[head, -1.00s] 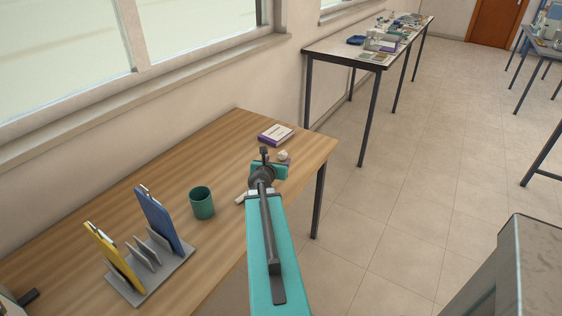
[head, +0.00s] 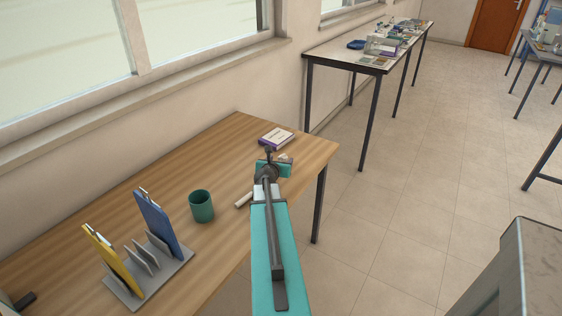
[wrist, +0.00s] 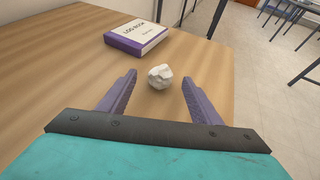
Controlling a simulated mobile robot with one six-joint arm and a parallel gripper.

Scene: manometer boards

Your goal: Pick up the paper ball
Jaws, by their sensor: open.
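The paper ball (wrist: 160,77) is white and crumpled and lies on the wooden table (wrist: 60,60). In the wrist view it sits just beyond the fingertips of my gripper (wrist: 159,83), roughly midway between them. The two purple fingers are apart with nothing between them. In the head view the paper ball (head: 283,157) shows only in part, mostly hidden behind the end of my arm.
A purple and white log book (wrist: 137,36) lies beyond the ball, to the left. A green cup (head: 201,206), a white stick-like object (head: 243,200) and a grey rack (head: 150,280) with yellow and blue folders stand nearer. The table's right edge is close.

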